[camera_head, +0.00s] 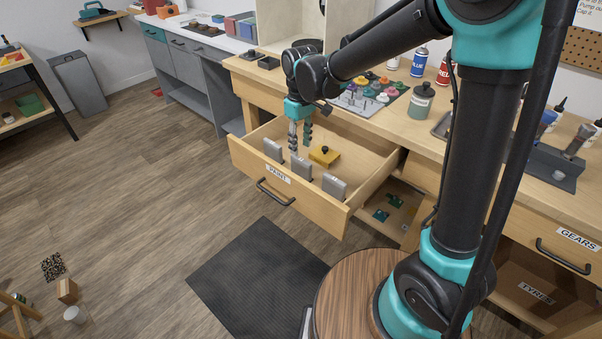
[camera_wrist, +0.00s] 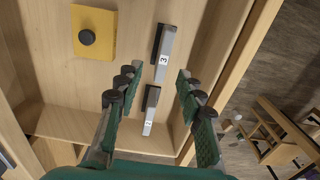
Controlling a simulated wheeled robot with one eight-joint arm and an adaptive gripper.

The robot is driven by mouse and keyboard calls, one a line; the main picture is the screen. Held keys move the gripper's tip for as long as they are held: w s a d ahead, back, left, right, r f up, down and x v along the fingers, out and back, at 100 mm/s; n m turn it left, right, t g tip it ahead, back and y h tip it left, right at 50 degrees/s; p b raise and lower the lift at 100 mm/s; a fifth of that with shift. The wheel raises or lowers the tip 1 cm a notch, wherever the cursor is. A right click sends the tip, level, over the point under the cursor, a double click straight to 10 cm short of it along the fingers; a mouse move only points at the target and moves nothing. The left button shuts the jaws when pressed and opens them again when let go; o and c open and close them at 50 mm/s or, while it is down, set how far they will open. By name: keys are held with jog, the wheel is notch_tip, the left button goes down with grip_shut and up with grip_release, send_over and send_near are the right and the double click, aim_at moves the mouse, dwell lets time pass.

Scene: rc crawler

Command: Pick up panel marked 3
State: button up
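The panel marked 3 (camera_wrist: 162,55) is a thin grey slab with a dark side and a white label, standing in the open drawer. It appears to be the middle panel (camera_head: 302,168) in the head view, where its mark is not readable. A second grey panel (camera_wrist: 150,112) stands nearer the drawer's end wall; its label is hard to read. It seems to be the left panel (camera_head: 273,150) in the head view. My gripper (camera_head: 300,143) is open and empty above the drawer. In the wrist view, both panels lie between the lines of its spread fingers (camera_wrist: 156,80).
The drawer labelled PAINT (camera_head: 276,173) is pulled out. A third grey panel (camera_head: 334,186) stands toward its right end. A yellow block with a black knob (camera_head: 325,156) lies behind the panels. The workbench top (camera_head: 395,125) carries paint pots and bottles.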

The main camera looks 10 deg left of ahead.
aim_at(301, 159)
jog(key=shift+s+d+f, duration=0.1)
jog(key=shift+s+f, duration=0.1)
jog(key=shift+f, duration=1.5)
jog(key=shift+s+d+f, duration=0.1)
jog(key=shift+s+f, duration=0.05)
jog(key=shift+f, duration=1.55)
grip_shut()
